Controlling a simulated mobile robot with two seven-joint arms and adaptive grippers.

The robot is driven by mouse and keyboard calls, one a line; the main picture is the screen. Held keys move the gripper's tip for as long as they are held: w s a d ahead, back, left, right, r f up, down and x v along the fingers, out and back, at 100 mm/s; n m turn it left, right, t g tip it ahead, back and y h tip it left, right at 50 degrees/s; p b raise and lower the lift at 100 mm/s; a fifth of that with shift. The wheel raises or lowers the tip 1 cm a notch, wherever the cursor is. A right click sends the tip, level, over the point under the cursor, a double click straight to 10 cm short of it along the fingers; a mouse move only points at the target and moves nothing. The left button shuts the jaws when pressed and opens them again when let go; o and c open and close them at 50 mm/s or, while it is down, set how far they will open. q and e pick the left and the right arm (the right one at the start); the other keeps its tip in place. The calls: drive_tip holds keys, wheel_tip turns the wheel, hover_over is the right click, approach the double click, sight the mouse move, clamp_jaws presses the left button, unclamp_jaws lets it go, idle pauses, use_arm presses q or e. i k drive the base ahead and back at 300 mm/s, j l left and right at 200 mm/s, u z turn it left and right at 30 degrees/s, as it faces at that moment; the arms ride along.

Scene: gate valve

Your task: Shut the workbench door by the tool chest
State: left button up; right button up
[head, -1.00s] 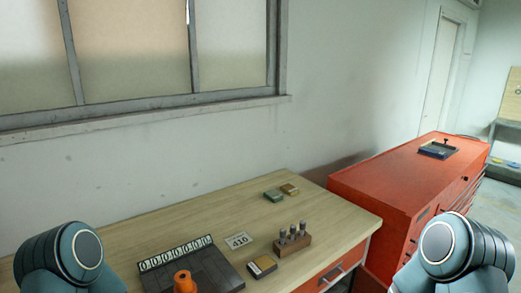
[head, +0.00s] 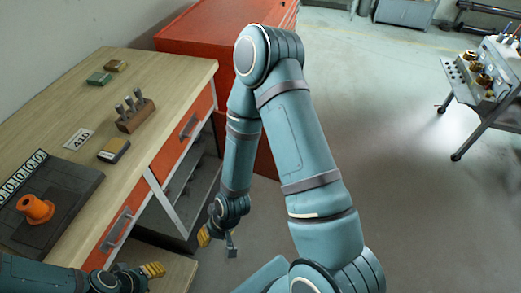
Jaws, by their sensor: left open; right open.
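The wooden-topped workbench (head: 178,62) runs along the left, with orange drawer fronts. Below the drawer nearer the tool chest, an open compartment (head: 196,190) shows grey shelves. I cannot clearly make out its door; my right arm covers part of that area. The red tool chest (head: 195,38) stands at the bench's far end, partly behind my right arm. My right gripper (head: 218,241) is open and empty, pointing down in front of the compartment, low beside the bench. My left gripper (head: 146,271) is open at the bottom left, beside the bench's near drawer, partly hidden.
A wooden panel (head: 178,272) lies low by the bench. A trolley (head: 488,82) stands right; the floor between is clear.

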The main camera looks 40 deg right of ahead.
sight(265, 164)
drive_tip(key=l+u, duration=0.1)
drive_tip(key=l, duration=0.4)
drive_tip(key=k+l+u, duration=0.1)
drive_tip(key=l, duration=0.35)
drive_tip(key=l+u, duration=0.1)
drive_tip(key=l, duration=0.4)
drive_tip(key=k+l+u, duration=0.1)
drive_tip(key=l, duration=0.35)
drive_tip(key=l+u, duration=0.1)
drive_tip(key=l, duration=0.3)
drive_tip(key=k+l+u, duration=0.15)
drive_tip(key=l, duration=0.2)
drive_tip(key=k+l+u, duration=0.1)
drive_tip(key=l, duration=0.3)
drive_tip(key=k+l+u, duration=0.15)
drive_tip(key=l, duration=0.2)
drive_tip(key=k+l+u, duration=0.1)
drive_tip(key=l, duration=0.25)
drive_tip(key=l+u, duration=0.2)
drive_tip(key=l, duration=0.3)
drive_tip(key=k+l+u, duration=0.15)
drive_tip(key=l, duration=0.3)
drive_tip(key=i+l+u, duration=0.1)
drive_tip(key=l, duration=0.3)
drive_tip(key=i+l+u, duration=0.15)
drive_tip(key=l, duration=0.25)
drive_tip(key=i+l+u, duration=0.1)
drive_tip(key=l, duration=0.35)
drive_tip(key=i, duration=0.1)
